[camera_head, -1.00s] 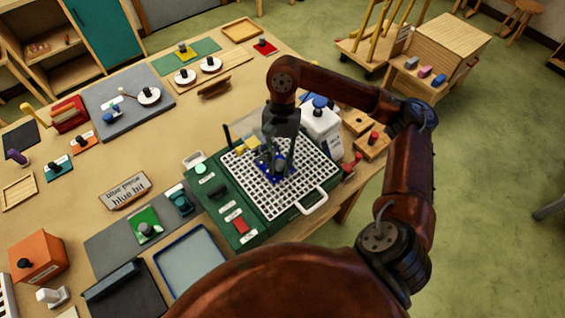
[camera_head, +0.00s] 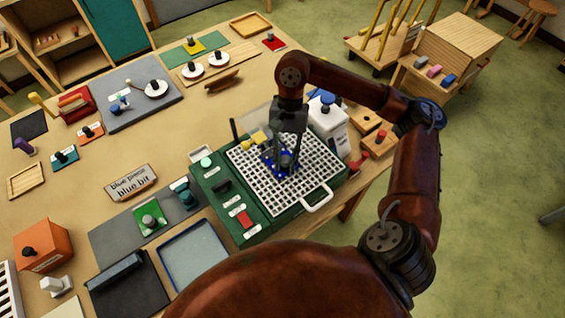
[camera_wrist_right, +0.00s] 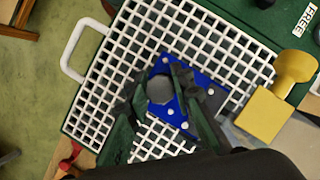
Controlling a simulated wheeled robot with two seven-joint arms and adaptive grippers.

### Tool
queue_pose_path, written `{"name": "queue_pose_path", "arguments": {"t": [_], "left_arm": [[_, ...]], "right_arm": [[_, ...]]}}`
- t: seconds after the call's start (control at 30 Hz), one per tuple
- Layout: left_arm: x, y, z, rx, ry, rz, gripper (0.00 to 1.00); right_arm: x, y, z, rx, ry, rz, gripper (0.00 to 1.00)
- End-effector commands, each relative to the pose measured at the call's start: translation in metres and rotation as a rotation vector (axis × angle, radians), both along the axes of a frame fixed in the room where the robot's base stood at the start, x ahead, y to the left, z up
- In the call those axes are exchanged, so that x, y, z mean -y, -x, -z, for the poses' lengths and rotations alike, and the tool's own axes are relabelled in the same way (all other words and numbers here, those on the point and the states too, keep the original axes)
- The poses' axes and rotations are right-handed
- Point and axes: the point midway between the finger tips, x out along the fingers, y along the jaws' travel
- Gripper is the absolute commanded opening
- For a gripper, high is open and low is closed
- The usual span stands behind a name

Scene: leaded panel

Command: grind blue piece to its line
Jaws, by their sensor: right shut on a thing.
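The blue piece (camera_head: 277,171) lies on the white grid of the green grinder (camera_head: 212,190), near the yellow block (camera_head: 258,140). In the right wrist view the blue piece (camera_wrist_right: 207,80) is a flat plate with pale dots and a grey round knob (camera_wrist_right: 160,88). My right gripper (camera_head: 286,160) is over it, its fingers shut on the knob; it also shows in the right wrist view (camera_wrist_right: 160,97). The yellow block (camera_wrist_right: 264,116) is beside the piece, with a narrow gap. The line on the piece cannot be made out. My left gripper is not in view.
A white handle (camera_head: 317,198) sticks out at the grid's front right. An empty blue-rimmed tray (camera_head: 192,254) and a sign reading "blue piece blue bit" (camera_head: 131,183) are to the left.

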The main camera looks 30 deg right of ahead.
Motion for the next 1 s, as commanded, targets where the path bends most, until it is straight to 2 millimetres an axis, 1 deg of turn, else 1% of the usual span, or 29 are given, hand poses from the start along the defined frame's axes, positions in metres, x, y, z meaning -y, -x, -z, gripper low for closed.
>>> {"name": "queue_pose_path", "arguments": {"t": [0.17, 0.8, 1.0], "left_arm": [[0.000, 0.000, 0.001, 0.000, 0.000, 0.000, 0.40], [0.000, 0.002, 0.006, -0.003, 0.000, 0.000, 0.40], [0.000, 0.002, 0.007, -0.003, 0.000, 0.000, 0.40]], "right_arm": [[0.001, 0.002, 0.000, 0.001, 0.000, 0.001, 0.00], [0.003, 0.033, 0.001, -0.001, 0.001, 0.001, 0.00], [0.003, 0.039, 0.001, -0.001, 0.000, 0.000, 0.00]]}}
